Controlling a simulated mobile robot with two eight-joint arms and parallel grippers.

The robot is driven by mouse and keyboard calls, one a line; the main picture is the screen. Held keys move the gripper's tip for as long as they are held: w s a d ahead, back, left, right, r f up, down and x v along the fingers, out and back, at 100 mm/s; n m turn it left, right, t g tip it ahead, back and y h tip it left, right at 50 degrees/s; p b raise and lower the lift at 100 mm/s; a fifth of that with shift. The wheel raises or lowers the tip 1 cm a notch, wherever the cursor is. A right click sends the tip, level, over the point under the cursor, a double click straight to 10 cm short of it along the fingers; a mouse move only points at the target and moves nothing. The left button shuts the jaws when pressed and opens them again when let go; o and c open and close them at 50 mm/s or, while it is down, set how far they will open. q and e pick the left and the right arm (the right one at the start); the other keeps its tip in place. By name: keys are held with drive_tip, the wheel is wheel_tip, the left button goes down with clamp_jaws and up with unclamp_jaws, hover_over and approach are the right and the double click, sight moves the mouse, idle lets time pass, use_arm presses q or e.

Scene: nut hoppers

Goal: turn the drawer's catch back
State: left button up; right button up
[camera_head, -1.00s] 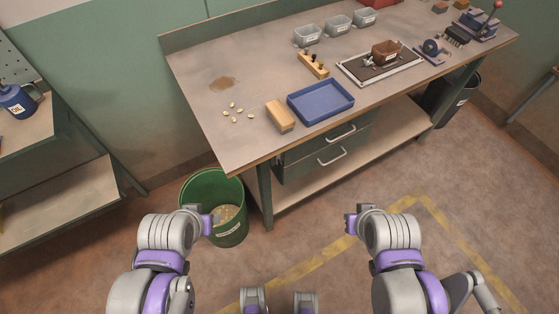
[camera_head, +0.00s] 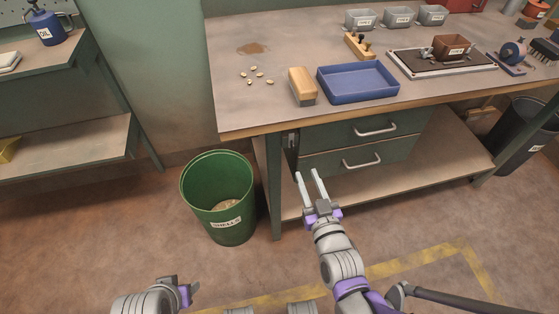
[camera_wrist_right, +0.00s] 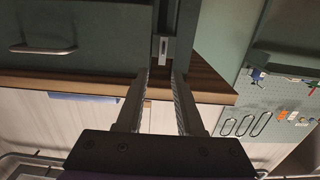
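The drawer unit under the bench has an upper drawer (camera_head: 345,132) and a lower drawer (camera_head: 335,164), both closed, each with a bar handle. My right gripper (camera_head: 306,174) is open and empty, below and in front of the catch. In the wrist view its two fingers (camera_wrist_right: 162,76) point at the catch, apart from each other. My left gripper (camera_head: 188,291) is low at left, its fingers not clear.
A green shells bin (camera_head: 230,214) stands left of the bench leg. The bench top (camera_head: 300,30) holds a blue tray (camera_head: 358,96), a wooden-topped brush (camera_head: 302,86) and several nuts. A dark bin (camera_head: 522,140) stands at right. The floor before the drawers is open.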

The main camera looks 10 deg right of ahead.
sight(293, 146)
drive_tip(key=shift+t, duration=0.3)
drive_tip(key=w, duration=0.3)
drive_tip(key=w+b, duration=0.1)
drive_tip(key=w, duration=0.3)
drive_tip(key=w+a, duration=0.1)
drive_tip(key=w, duration=0.3)
drive_tip(key=shift+f+b, duration=0.1)
drive_tip(key=shift+b, duration=0.2)
clamp_jaws()
